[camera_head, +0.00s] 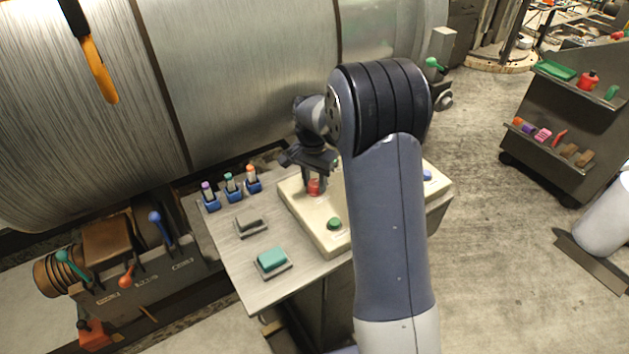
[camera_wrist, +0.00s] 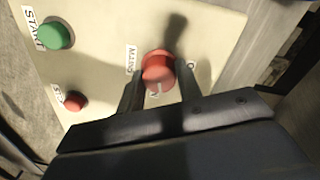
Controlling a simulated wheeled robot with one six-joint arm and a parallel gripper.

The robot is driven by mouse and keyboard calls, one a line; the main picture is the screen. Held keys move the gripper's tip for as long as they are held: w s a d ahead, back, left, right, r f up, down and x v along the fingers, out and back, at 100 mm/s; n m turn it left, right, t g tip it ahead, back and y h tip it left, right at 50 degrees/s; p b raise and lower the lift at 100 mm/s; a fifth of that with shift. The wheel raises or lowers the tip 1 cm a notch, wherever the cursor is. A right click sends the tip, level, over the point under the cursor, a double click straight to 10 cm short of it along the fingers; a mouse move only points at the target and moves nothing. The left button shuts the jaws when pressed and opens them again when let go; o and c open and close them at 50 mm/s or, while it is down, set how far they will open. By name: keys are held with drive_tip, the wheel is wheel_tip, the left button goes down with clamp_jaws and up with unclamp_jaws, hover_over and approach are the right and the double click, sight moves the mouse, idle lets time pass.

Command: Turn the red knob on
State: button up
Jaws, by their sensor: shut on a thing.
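The red knob (camera_wrist: 158,70) sits on a cream control panel (camera_wrist: 95,18), beside a label reading "MAINS". A pale pointer line shows on the knob's near side. My gripper (camera_wrist: 160,88) has one finger on each side of the knob and is shut on it. In the head view the knob (camera_head: 314,187) shows just below my gripper (camera_head: 313,180), partly covered by the fingers. My arm hides much of the panel's right part in that view.
A green START button (camera_wrist: 55,35) and a small red button (camera_wrist: 75,101) are on the same panel. The bench (camera_head: 225,262) also bears a teal block (camera_head: 272,259), a grey switch (camera_head: 249,225) and several blue-based switches (camera_head: 232,187). A large metal cylinder (camera_head: 240,70) stands behind.

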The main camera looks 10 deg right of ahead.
sight(314, 181)
drive_tip(key=shift+m, duration=1.5)
drive_tip(key=o, duration=1)
drive_tip(key=shift+c, duration=0.2)
wheel_tip(314, 181, up, 11)
drive_tip(key=shift+w+b, duration=0.2)
drive_tip(key=shift+b, duration=0.25)
drive_tip(key=shift+a+f, duration=0.1)
drive_tip(key=shift+f, duration=0.1)
drive_tip(key=f, duration=1)
drive_tip(key=shift+s+f+p, duration=0.2)
drive_tip(key=shift+f+p, duration=0.2)
drive_tip(key=shift+r, duration=0.1)
